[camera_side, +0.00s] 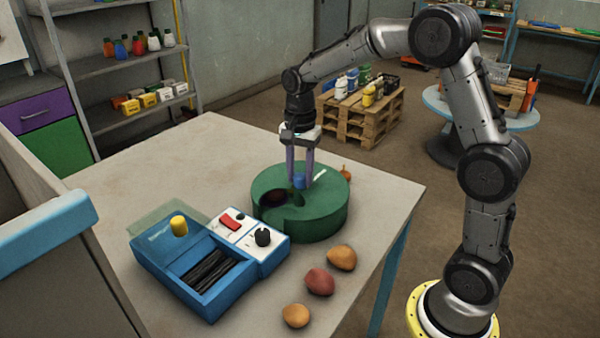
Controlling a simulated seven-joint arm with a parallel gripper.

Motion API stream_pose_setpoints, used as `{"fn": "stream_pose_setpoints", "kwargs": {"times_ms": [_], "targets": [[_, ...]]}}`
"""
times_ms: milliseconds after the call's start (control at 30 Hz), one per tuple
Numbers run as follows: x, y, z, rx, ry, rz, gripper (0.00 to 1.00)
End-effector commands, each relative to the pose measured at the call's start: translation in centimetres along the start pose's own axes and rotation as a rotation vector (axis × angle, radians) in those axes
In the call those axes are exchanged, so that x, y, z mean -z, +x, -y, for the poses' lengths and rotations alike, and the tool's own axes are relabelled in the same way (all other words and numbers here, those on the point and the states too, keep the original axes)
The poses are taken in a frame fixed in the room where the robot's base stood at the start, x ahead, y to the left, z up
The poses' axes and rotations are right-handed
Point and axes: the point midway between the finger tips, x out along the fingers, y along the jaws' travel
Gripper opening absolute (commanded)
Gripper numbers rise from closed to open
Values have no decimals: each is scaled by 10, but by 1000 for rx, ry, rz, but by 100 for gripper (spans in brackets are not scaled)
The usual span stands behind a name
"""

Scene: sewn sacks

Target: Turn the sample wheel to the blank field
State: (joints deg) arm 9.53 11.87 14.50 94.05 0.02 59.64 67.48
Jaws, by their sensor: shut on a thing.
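The sample wheel (318,219) is a thick green drum standing on the table. A white line marks its top at the right, and a dark opening shows in its top at the left. A small blue knob (299,181) stands near the middle of the top. My gripper (300,179) points straight down over the wheel, its two purple fingers shut on the blue knob. The fingers partly hide the knob. I cannot tell from this view which field shows at the opening.
A blue box (183,289) with a clear raised lid, a yellow knob (179,225), a red switch (231,222) and a black dial (263,236) stands left of the wheel. Several brown and reddish lumps (320,281) lie in front and behind. The table's back left (180,160) is clear.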

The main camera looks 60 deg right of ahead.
Motion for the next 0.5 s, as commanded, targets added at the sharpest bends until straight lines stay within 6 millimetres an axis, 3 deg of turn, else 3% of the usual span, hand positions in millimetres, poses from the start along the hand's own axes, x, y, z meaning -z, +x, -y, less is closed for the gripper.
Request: {"fn": "stream_pose_setpoints", "kwargs": {"times_ms": [500], "targets": [[1, -4, 1, 8, 31, -5, 0]]}}
